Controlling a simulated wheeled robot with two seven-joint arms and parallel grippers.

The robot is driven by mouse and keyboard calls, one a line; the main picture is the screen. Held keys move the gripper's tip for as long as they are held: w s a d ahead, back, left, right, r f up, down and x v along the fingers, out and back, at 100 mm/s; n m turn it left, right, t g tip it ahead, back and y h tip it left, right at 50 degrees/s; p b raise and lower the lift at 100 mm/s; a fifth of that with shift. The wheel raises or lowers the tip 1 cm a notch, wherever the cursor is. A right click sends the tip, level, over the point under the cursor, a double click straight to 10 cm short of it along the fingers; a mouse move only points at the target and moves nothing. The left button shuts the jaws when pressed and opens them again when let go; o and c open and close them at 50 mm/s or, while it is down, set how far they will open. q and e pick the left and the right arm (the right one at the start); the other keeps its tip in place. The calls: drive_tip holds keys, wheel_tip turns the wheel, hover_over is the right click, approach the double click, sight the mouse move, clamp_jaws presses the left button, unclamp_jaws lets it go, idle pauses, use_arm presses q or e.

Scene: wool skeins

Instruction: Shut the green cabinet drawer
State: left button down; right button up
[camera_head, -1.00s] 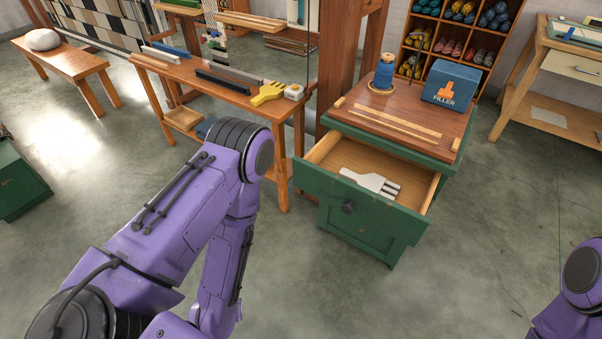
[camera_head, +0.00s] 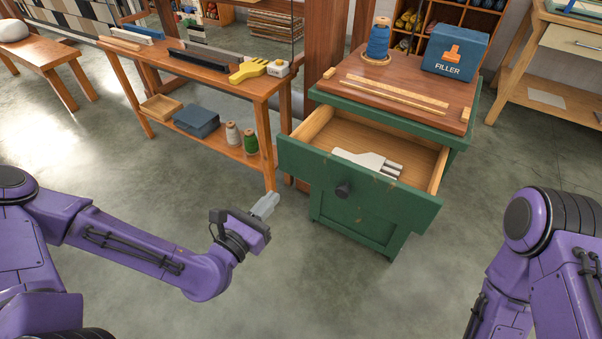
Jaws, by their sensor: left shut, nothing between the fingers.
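The green cabinet (camera_head: 328,221) stands right of centre with its drawer (camera_head: 381,206) pulled well out toward me. The drawer's front is green with a dark round knob (camera_head: 343,189). A white fork-shaped tool (camera_head: 369,161) lies inside the drawer. My left gripper (camera_head: 268,203) is shut and empty, to the left of the drawer front and apart from it, pointing up and to the right. My right arm shows at the lower right, but its gripper is out of view.
The cabinet's wooden top (camera_head: 404,92) holds a blue cone of yarn (camera_head: 378,42) and a blue FILLER box (camera_head: 456,52). A wooden bench (camera_head: 216,80) stands to the left, with a yellow fork tool (camera_head: 248,71) on it. The floor before the drawer is clear.

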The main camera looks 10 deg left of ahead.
sight(308, 157)
use_arm(q)
drive_tip(key=b+x, duration=0.4)
drive_tip(key=x, duration=1)
drive_tip(key=shift+b, duration=0.4)
